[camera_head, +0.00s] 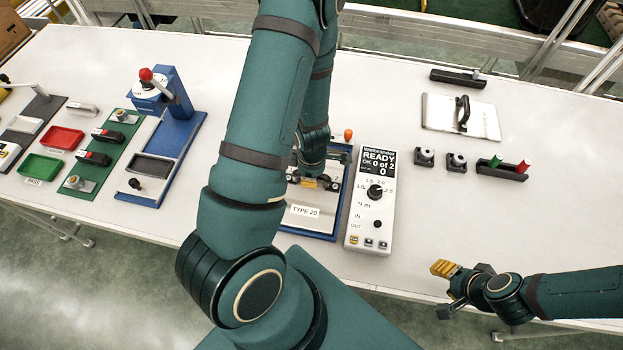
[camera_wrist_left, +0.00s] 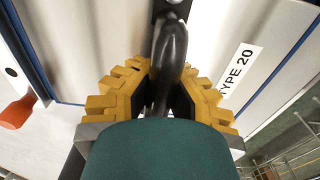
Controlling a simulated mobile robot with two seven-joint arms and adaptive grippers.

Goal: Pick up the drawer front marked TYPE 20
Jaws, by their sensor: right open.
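The drawer front marked TYPE 20 (camera_head: 326,215) is a pale panel with blue edging on the table, partly hidden by my left arm. In the left wrist view the panel (camera_wrist_left: 105,35) fills the background, with its TYPE 20 label at the right. My left gripper (camera_head: 318,183) is down over the panel. In the wrist view its yellow fingers (camera_wrist_left: 165,95) stand on either side of a black curved handle (camera_wrist_left: 170,50); whether they press on it is not clear. My right gripper (camera_head: 450,288) is open and empty at the table's front edge.
A control box reading READY (camera_head: 372,220) stands close to the right of the panel. A blue press with a red knob (camera_head: 175,105) and red and green trays (camera_head: 42,167) are at left. A white plate with a black handle (camera_head: 440,120) lies at right.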

